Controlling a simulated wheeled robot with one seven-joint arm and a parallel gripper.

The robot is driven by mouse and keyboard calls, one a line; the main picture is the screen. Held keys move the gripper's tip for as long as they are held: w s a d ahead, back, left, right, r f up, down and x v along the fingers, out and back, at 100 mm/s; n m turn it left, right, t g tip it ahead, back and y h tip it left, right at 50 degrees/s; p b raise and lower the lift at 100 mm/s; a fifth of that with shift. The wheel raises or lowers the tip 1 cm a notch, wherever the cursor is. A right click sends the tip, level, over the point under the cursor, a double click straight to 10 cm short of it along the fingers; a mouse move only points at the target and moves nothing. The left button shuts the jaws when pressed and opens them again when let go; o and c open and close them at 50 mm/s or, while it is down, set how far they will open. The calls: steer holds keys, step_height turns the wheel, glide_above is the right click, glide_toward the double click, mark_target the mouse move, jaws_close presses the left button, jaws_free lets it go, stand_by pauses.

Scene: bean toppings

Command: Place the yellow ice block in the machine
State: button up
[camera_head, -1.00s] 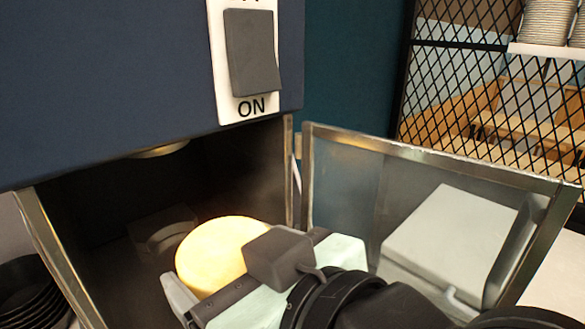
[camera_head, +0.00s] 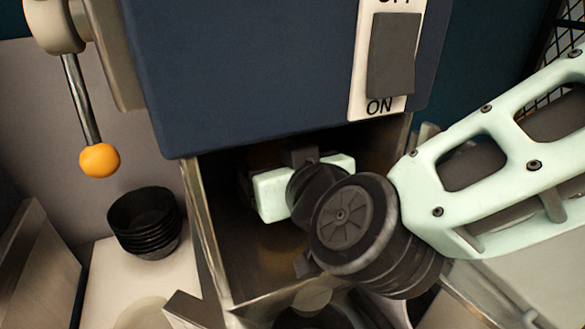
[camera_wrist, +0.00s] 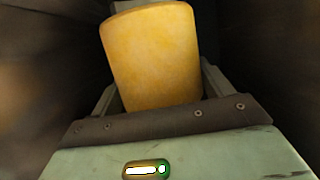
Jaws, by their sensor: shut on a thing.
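The machine (camera_head: 250,80) is a dark blue housing with an open, dark, metal-framed compartment (camera_head: 255,265) below it. My gripper (camera_head: 290,185) reaches into this compartment, and its fingertips are hidden in the head view. In the wrist view, the yellow ice block (camera_wrist: 152,55) is a rounded yellow-orange cylinder between the two fingers of my gripper, which is shut on it. The block is hidden in the head view. I cannot tell whether it touches the compartment floor.
An ON/OFF switch (camera_head: 391,55) is on the machine's front. A lever with an orange knob (camera_head: 99,160) hangs at the left. Stacked black bowls (camera_head: 145,222) stand on the white counter to the left. My arm covers the right side of the opening.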

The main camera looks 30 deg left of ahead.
steer(key=shift+w+a+r, duration=0.1)
steer(key=shift+w+a, duration=0.1)
steer(key=shift+a, duration=0.05)
steer(key=shift+w+a+f+p, duration=0.1)
steer(key=shift+f+p, duration=0.6)
steer(key=shift+f, duration=0.6)
steer(key=shift+c, duration=0.7)
steer(key=shift+f+p, duration=0.3)
steer(key=c, duration=0.4)
steer(key=shift+f, duration=0.45)
steer(key=o, duration=2)
steer(key=shift+r, duration=0.1)
